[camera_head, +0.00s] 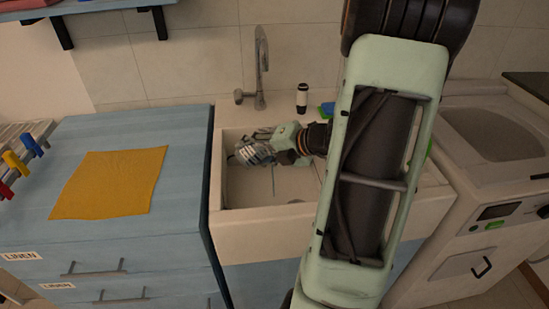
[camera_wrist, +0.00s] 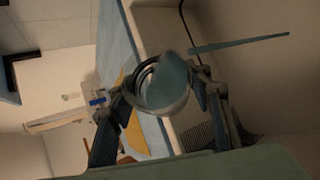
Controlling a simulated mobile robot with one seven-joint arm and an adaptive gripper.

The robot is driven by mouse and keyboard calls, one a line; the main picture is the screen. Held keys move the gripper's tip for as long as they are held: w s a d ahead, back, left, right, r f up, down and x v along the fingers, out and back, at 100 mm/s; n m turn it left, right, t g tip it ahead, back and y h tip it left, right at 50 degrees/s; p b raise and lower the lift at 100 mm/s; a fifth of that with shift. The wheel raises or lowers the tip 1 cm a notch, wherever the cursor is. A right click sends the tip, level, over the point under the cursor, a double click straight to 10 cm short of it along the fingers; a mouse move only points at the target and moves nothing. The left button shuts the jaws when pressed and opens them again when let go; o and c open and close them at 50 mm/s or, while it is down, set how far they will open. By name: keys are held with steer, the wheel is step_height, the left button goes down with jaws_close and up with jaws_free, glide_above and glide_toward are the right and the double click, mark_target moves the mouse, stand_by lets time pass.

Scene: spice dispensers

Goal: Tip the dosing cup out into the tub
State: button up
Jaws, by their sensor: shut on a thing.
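My gripper (camera_head: 252,152) is low over the tub (camera_head: 330,225), a pale sink with a broad front wall. In the wrist view its two fingers (camera_wrist: 163,88) are closed around the sides of a round, clear-looking dosing cup (camera_wrist: 152,98) with a bluish patch in it. The cup is tilted; its exact angle is hard to tell. A thin bluish streak (camera_wrist: 238,44) begins near the cup and looks like falling liquid. It also shows as a thin upright line (camera_head: 273,180) inside the tub in the head view. My arm hides the tub's right part.
A tap (camera_head: 261,65) stands behind the tub, with a black and white bottle (camera_head: 302,98) and a blue-green sponge (camera_head: 326,109). A yellow cloth (camera_head: 110,184) lies on the blue cabinet (camera_head: 185,135) at left. A washing machine (camera_head: 480,220) is at right.

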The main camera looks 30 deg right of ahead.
steer(key=shift+d+r+m+t+y+b, duration=0.25)
steer(key=shift+r+m+t+y+b, duration=0.3)
steer(key=shift+y+b, duration=0.4)
stand_by(1.2)
steer(key=shift+s+d+r+m+t+y+p, duration=0.15)
steer(key=shift+d+m+y+p, duration=0.2)
steer(key=shift+p, duration=0.45)
steer(key=shift+d+r+m+t+y+p, duration=0.1)
steer(key=shift+d+m+y+p, duration=0.2)
steer(key=shift+p, duration=0.45)
steer(key=shift+d+r+m+t+y+p, duration=0.25)
steer(key=shift+m+t+y+p, duration=0.2)
steer(key=shift+p, duration=0.7)
steer(key=shift+a+f+n+g+h+b, duration=0.1)
steer(key=shift+f+n+g+h+b, duration=0.35)
steer(key=shift+b, duration=0.7)
steer(key=shift+a+f+b, duration=0.15)
steer(key=shift+a+b, duration=0.05)
steer(key=shift+b, duration=0.4)
steer(key=shift+a+n, duration=0.25)
steer(key=shift+n, duration=0.05)
steer(key=shift+r+h, duration=0.2)
steer(key=shift+h, duration=0.2)
steer(key=shift+d, duration=0.1)
steer(key=shift+f, duration=0.1)
